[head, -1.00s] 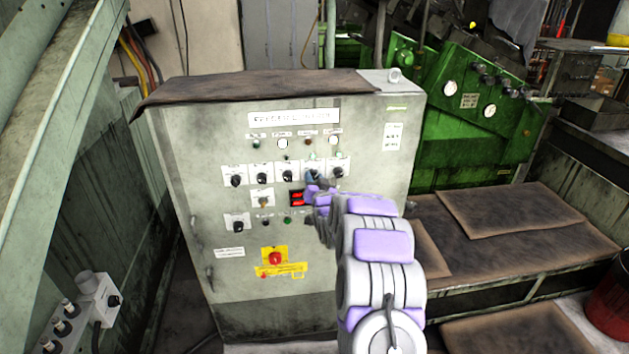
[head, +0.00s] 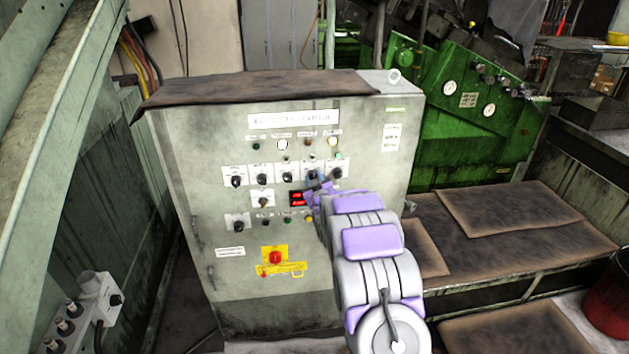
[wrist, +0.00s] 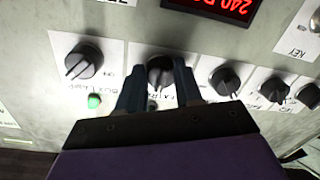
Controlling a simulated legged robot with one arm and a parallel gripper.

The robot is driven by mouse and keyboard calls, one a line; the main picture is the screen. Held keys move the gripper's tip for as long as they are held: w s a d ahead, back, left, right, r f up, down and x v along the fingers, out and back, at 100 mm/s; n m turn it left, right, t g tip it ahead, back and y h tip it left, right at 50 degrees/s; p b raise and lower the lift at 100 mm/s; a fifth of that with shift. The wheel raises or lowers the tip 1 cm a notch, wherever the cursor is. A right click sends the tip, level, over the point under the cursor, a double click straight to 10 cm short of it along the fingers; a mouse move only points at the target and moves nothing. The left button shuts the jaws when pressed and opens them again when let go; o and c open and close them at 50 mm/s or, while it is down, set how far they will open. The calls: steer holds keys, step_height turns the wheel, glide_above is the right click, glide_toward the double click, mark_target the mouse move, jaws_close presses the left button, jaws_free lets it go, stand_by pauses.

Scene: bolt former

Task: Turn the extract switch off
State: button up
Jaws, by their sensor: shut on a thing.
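The grey control cabinet (head: 375,240) carries a row of black rotary switches. My gripper (head: 318,184) is at the fourth switch from the left in that row. In the wrist view, where the panel appears upside down, my gripper (wrist: 159,82) has its two dark fingers on either side of a black knob (wrist: 160,70), shut on it. The label beside this knob is partly hidden by the fingers; it seems to read "EXTRA...". The knob's exact pointer angle is hard to tell.
A neighbouring knob (wrist: 78,62) with a lit green lamp (wrist: 94,101) is close on one side, and another knob (wrist: 225,80) on the other. A red digital display (head: 297,199) is just below the row. A red emergency stop (head: 275,258) sits lower on yellow.

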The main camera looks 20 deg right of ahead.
steer(key=shift+n+g+h+b, duration=0.35)
steer(key=shift+n+b, duration=1.95)
steer(key=shift+n, duration=2.4)
steer(key=o, duration=1)
steer(key=shift+w+a, duration=0.1)
steer(key=shift+a, duration=0.05)
steer(key=shift+o, duration=0.2)
steer(key=shift+s, duration=0.2)
